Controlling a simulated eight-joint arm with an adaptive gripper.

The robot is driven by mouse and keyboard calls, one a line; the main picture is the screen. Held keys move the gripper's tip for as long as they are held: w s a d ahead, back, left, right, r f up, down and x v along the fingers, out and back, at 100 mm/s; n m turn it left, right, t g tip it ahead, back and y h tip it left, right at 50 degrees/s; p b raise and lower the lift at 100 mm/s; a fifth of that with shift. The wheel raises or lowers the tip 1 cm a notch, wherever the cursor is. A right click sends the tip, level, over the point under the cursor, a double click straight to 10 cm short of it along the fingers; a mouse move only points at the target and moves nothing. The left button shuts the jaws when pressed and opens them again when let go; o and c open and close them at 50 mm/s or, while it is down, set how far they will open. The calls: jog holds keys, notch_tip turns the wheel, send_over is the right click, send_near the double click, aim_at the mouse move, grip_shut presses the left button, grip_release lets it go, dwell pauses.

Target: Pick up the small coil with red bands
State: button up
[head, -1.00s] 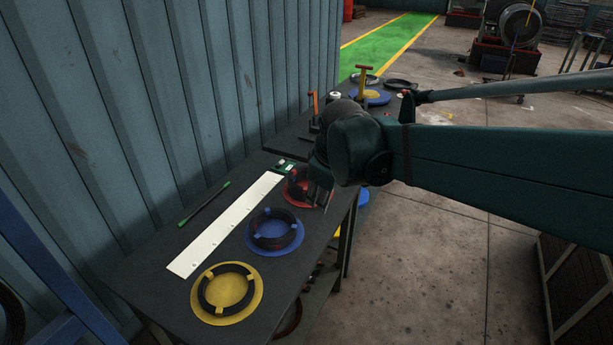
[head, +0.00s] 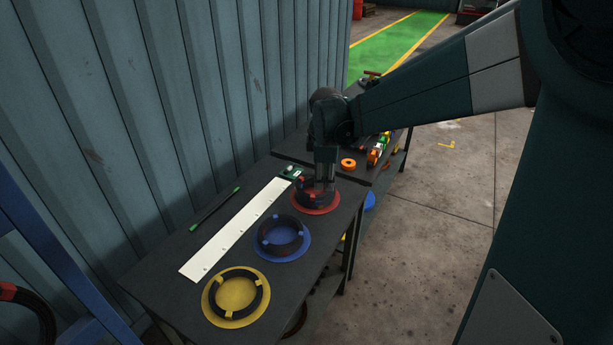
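The small black coil with red bands (head: 304,191) sits on a red disc (head: 326,208) at the far end of the near bench. My gripper (head: 325,187) points straight down over the right side of this coil, with its fingers at the coil's ring. The fingers hide part of the coil. The gap between them is too small to make out, so I cannot tell whether they grip the ring.
A black coil on a blue disc (head: 283,256) and a yellow-banded coil on a yellow disc (head: 224,315) lie nearer. A white strip (head: 232,230) and a thin dark rod (head: 214,207) lie left. An orange ring (head: 348,164) is on the bench behind. A corrugated wall (head: 170,110) borders the left.

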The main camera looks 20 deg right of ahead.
aim_at(312, 197)
jog(key=w+d+f+n+p, duration=0.1)
jog(key=w+f+n+p, duration=0.1)
jog(key=w+f, duration=0.1)
jog(key=w+d+f+n+g+p, duration=0.1)
jog(key=w+d+f+n+p, duration=0.1)
jog(key=w, duration=0.4)
jog(key=w+d+f+n+g+p, duration=0.1)
jog(key=w+d+f+n+p, duration=0.1)
jog(key=w+f, duration=0.3)
jog(key=shift+w+f+n+p, duration=0.1)
jog(key=shift+f+n+p, duration=0.25)
jog(key=shift+f+n, duration=0.35)
jog(key=shift+w+f, duration=0.15)
jog(key=shift+f, duration=0.05)
jog(key=shift+d+f, duration=0.1)
jog(key=shift+w+d+f, duration=0.1)
jog(key=shift+d+f, duration=0.05)
jog(key=shift+f, duration=1.05)
jog(key=shift+f, duration=0.1)
jog(key=shift+w+d+f+p, duration=0.1)
jog(key=shift+d+f+p, duration=0.15)
jog(key=shift+f, duration=1)
jog(key=shift+d+f+p, duration=0.15)
jog(key=shift+f+p, duration=0.1)
jog(key=shift+f, duration=0.95)
